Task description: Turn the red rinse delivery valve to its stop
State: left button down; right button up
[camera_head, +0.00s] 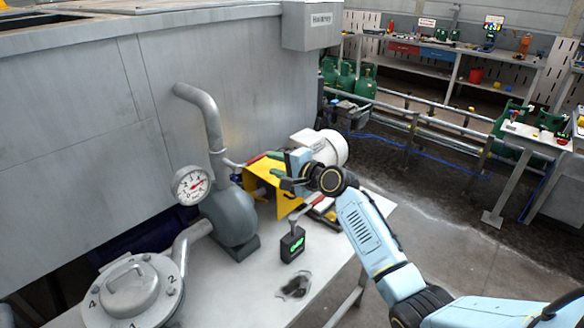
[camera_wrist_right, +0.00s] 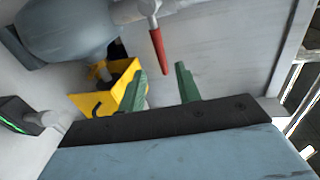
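The red valve handle (camera_head: 255,159) sticks out from a grey fitting on the pipe beside the steel tank. In the right wrist view the red handle (camera_wrist_right: 158,52) hangs from its metal valve body (camera_wrist_right: 149,8). My right gripper (camera_head: 281,172) is close to the handle, to its right in the head view. In the right wrist view my right gripper (camera_wrist_right: 161,70) is open, with its two green fingers apart. The handle's tip lies just beyond the gap between the fingertips; I cannot tell whether they touch. My left gripper is not in view.
A yellow guard (camera_head: 259,186) stands just below the gripper. A grey pump (camera_head: 229,216), pressure gauge (camera_head: 192,185) and round lidded housing (camera_head: 132,290) are to the left. A small black box with a green display (camera_head: 292,244) stands on the table (camera_head: 262,287). The tank wall (camera_head: 150,110) rises behind.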

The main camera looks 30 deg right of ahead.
jog(key=v, duration=0.5)
jog(key=shift+s+d, duration=0.1)
jog(key=shift+s, duration=0.2)
